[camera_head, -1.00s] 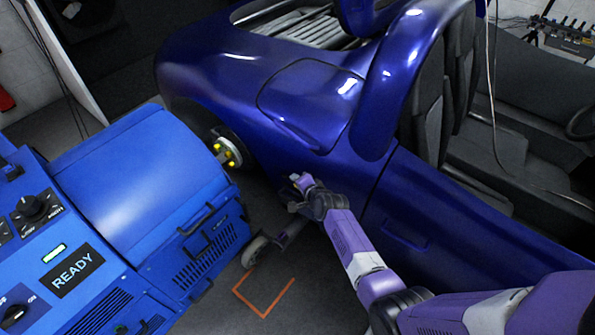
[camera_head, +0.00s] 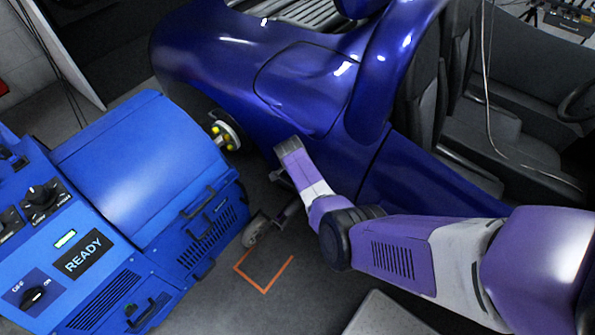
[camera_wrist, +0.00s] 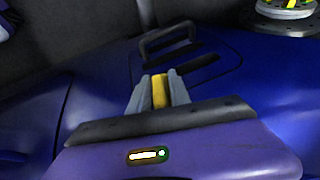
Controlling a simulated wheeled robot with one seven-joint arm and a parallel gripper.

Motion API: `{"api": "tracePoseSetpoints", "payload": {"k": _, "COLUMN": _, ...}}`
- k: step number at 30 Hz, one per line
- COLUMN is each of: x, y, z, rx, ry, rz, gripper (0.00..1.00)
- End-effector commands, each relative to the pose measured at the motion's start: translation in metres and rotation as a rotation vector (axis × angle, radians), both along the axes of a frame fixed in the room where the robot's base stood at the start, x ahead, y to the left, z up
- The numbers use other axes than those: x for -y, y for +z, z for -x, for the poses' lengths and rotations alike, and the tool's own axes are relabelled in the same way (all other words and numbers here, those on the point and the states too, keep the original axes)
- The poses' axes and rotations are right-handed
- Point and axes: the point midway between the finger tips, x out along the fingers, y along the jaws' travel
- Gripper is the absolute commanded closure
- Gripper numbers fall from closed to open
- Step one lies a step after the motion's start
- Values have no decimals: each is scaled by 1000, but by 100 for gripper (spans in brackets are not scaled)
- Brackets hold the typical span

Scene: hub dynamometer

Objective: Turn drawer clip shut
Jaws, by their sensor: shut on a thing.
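In the wrist view, the fingers of my gripper (camera_wrist: 160,93) are closed around a narrow yellow piece (camera_wrist: 160,90), which looks like the drawer clip. Its lower end is hidden behind the gripper body. Just beyond it is a blue panel with a dark bar handle (camera_wrist: 168,38) and a dark slot. I cannot tell from this whether the clip is turned open or shut. In the head view, the blue machine's side (camera_head: 222,235) has dark handles. My fingertips and the clip cannot be made out there, as my forearm ends near the car's side.
A wheel hub with yellow studs (camera_head: 222,134) sits between the machine and the blue car (camera_head: 300,90). The machine's screen (camera_head: 84,254) reads READY.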

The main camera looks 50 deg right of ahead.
Motion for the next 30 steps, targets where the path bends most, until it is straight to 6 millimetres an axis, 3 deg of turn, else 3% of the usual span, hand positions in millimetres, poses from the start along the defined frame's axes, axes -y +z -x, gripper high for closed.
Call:
{"api": "tracePoseSetpoints", "payload": {"k": 12, "x": 0, "y": -4, "z": 5, "rx": -180, "ry": 2, "rz": 5, "gripper": 100}}
{"api": "tracePoseSetpoints", "payload": {"k": 28, "x": 0, "y": -3, "z": 7, "rx": -203, "ry": 3, "rz": 4, "gripper": 100}}
{"api": "tracePoseSetpoints", "payload": {"k": 29, "x": 0, "y": -3, "z": 7, "rx": -203, "ry": 3, "rz": 4, "gripper": 73}}
{"api": "tracePoseSetpoints", "payload": {"k": 30, "x": 0, "y": -2, "z": 7, "rx": -203, "ry": 2, "rz": 4, "gripper": 65}}
